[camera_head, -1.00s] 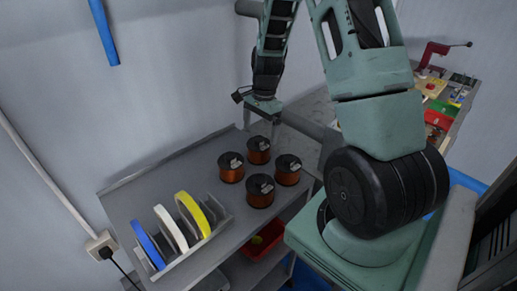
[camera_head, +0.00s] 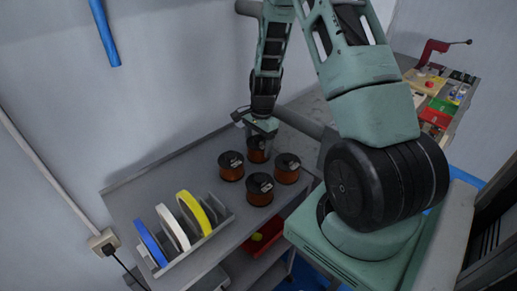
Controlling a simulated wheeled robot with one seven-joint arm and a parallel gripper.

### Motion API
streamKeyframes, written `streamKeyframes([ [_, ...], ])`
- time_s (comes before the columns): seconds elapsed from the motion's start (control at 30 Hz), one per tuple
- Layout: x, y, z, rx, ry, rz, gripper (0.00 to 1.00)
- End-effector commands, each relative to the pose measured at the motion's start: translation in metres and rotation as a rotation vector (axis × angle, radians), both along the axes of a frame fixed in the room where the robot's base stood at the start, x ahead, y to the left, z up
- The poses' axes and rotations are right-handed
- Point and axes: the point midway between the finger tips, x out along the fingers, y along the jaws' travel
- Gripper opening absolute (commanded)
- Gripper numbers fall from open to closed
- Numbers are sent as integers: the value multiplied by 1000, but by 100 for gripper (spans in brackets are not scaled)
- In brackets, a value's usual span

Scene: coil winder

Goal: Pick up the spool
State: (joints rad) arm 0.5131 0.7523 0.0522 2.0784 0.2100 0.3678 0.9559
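Several spools of copper-coloured wire with black flanges stand on the grey cart top (camera_head: 150,193). The back spool (camera_head: 256,156) is partly hidden by my gripper (camera_head: 262,143). The other spools are at the left (camera_head: 231,168), the right (camera_head: 287,170) and the front (camera_head: 260,190). My gripper points down at the back spool, with its fingertips at or just over the top of it. The fingers are small and partly hidden, so I cannot tell their opening or whether they touch the spool.
A grey rack (camera_head: 225,222) with blue, white and yellow rings stands at the cart's front left. A red bin (camera_head: 262,240) is on the shelf below. The wall runs close behind the cart. A bench (camera_head: 440,105) with a red tool and coloured trays is at the right.

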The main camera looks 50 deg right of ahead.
Motion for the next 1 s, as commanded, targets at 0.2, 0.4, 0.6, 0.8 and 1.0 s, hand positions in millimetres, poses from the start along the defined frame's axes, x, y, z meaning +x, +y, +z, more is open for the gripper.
streamKeyframes([
  [0.2,0,0,1,-1,-1,0,29],
  [0.4,1,-1,8,-2,-3,1,29],
  [0.6,2,0,37,-3,-5,2,29],
  [0.8,1,0,74,-3,-5,2,29],
  [1.0,1,0,96,-2,-3,1,29],
])
